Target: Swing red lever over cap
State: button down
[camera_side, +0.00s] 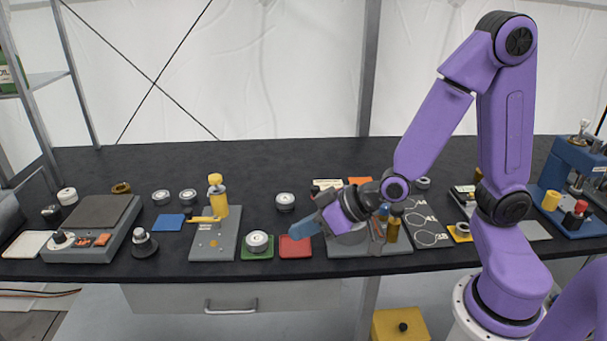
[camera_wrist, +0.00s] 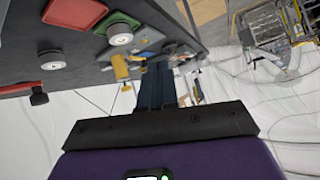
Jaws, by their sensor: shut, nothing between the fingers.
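My gripper (camera_side: 306,227) is shut and empty, with its blue fingers pointing left and down, above or in front of the red pad and the grey plate in the side view. Its fingers also show side by side in the wrist view (camera_wrist: 157,84). I cannot clearly make out a red lever. A small dark part with a red piece (camera_wrist: 39,97) shows at the left of the wrist view, but I cannot tell what it is. A silver round cap-like piece (camera_side: 257,240) sits on a green pad, left of my gripper; it also shows in the wrist view (camera_wrist: 120,36).
A red pad (camera_side: 295,247) lies by my fingertips. A grey plate (camera_side: 370,248) with an amber cylinder (camera_side: 393,229) is under my wrist. Left stands a yellow post (camera_side: 218,200) with a yellow arm on a grey plate. The back middle of the black table is clear.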

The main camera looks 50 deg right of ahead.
jog(key=s+r+n+g+h, duration=0.3)
jog(key=s+n+g, duration=0.45)
jog(key=s, duration=0.55)
jog(key=w+d+r+m+g+h, duration=0.1)
jog(key=w+r+m+g+h, duration=0.2)
jog(key=w, duration=0.7)
jog(key=w+d+r+m, duration=0.15)
jog(key=w+r, duration=0.25)
jog(key=w, duration=0.7)
jog(key=w+d+m+g, duration=0.25)
jog(key=w+d, duration=0.25)
jog(key=w, duration=0.4)
jog(key=w+d+f+m, duration=0.1)
jog(key=w+d+m, duration=0.35)
jog(key=d, duration=0.35)
jog(key=s+f+n, duration=0.1)
jog(key=s+f, duration=0.6)
jog(key=f, duration=0.2)
jog(key=shift+s+f+y, duration=0.15)
jog(key=shift+s+y, duration=0.15)
jog(key=shift+s, duration=0.05)
